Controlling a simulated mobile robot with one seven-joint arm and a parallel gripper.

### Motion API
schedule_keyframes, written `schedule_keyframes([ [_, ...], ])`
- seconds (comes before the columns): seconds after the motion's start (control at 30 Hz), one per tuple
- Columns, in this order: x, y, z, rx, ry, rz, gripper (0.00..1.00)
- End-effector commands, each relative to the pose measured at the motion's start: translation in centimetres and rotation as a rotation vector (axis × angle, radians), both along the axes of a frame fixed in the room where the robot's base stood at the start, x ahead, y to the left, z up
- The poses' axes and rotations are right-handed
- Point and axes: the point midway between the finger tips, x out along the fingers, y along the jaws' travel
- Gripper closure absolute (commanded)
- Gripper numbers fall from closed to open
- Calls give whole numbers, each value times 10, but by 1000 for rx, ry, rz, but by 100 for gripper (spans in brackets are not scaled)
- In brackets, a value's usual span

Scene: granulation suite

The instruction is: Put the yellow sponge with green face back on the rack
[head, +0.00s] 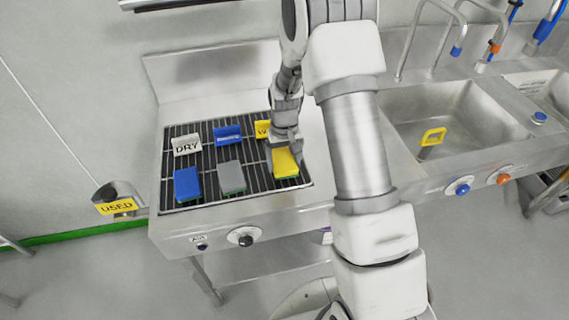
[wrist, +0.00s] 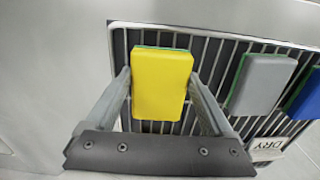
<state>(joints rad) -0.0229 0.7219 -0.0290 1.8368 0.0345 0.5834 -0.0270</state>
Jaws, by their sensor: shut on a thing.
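The yellow sponge with green face (head: 285,163) is at the right end of the rack, in front of a yellow sign. Its yellow side faces up and a green edge shows beneath. In the wrist view the sponge (wrist: 161,85) sits between my two fingers, over the wire rack (wrist: 212,62). My gripper (head: 284,145) is shut on the sponge. The rack (head: 208,180) is a dark wire grid set in the steel counter. I cannot tell whether the sponge's underside touches the wires.
A grey sponge (head: 231,177) and a blue sponge (head: 187,184) lie left of the yellow one. Signs stand behind them: white DRY (head: 187,145), blue (head: 228,136) and yellow (head: 262,129). A sink (head: 430,125) is at right. A USED bin (head: 117,207) hangs at left.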

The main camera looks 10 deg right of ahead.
Motion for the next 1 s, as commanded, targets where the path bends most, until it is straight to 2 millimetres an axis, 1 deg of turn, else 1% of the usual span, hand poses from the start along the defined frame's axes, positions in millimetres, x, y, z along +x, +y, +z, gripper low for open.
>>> schedule_keyframes([
  [0.03,-1,0,-7,0,4,0,66],
  [0.1,0,0,-14,0,2,0,66],
  [0.37,0,0,-16,0,0,0,66],
  [0.47,0,0,-19,0,0,1,66],
  [0.5,0,0,-19,0,0,1,12],
  [0.57,0,0,-18,0,0,1,1],
  [0.83,0,0,-17,0,0,1,0],
  [0.93,1,0,-12,0,-1,1,0],
  [1.0,1,0,-3,0,-4,1,0],
])
